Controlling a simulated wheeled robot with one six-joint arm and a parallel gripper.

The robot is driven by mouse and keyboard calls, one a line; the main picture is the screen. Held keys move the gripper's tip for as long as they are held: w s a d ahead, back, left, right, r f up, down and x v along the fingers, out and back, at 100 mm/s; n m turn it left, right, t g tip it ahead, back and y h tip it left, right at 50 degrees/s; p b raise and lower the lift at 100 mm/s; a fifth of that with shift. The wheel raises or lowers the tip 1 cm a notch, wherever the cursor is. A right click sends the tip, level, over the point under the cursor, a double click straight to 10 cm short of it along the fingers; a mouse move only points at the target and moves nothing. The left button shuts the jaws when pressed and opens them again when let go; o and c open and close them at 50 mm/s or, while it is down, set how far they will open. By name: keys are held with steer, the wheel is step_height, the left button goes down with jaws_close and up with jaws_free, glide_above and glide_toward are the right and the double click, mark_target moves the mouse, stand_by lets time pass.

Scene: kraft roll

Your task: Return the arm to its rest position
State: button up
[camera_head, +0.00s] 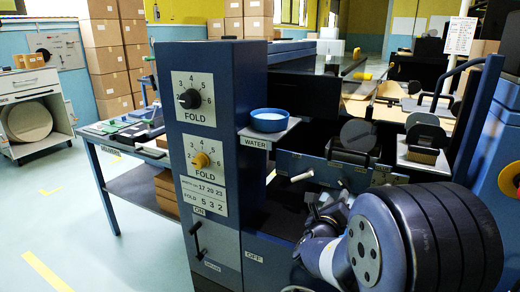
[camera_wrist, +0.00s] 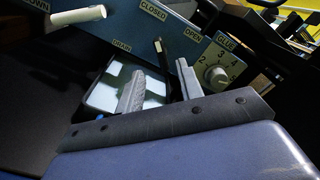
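My arm (camera_head: 425,235) reaches across the lower right of the head view, in front of the blue machine. My gripper (camera_wrist: 160,67) shows in the wrist view with its two pale fingers apart and nothing clearly held between them. A dark lever (camera_wrist: 162,50) stands beyond the gap between the fingers, near the labels DRAIN, CLOSED and OPEN. I cannot tell whether a finger touches it. In the head view the fingers are small and partly lost among the machine parts.
The machine's front panel (camera_head: 203,140) carries two FOLD dials. A blue water bowl (camera_head: 269,120) sits on a shelf beside it. A white handle (camera_wrist: 78,16) and a GLUE dial (camera_wrist: 217,76) are near my gripper. Open floor (camera_head: 130,250) lies at the left.

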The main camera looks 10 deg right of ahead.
mark_target(342, 186)
steer(key=x, duration=0.8)
steer(key=shift+w+d+b, duration=0.1)
steer(key=shift+d+b, duration=0.1)
steer(key=shift+b, duration=0.2)
